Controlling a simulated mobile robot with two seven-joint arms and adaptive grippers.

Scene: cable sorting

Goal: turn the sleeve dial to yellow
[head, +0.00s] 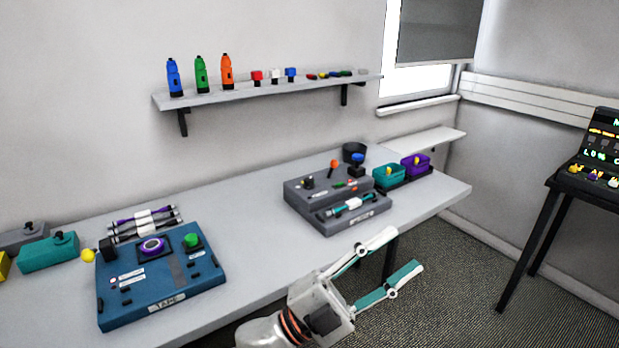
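A grey station (296,196) stands on the table right of centre, its front label too small to read. On its top are a small black dial-like part (307,183), an orange-topped lever (334,166) and a blue knob (357,159). I cannot tell for sure which part is the sleeve dial or what colour it points to. A teal and white cable piece (345,208) lies in the station's front slot. My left gripper (402,252) is open and empty, in front of the table's edge and apart from the station. My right gripper is out of view.
A blue station labelled TAPE (140,312) with a purple ring and green button stands at the left. The table between the stations is clear.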

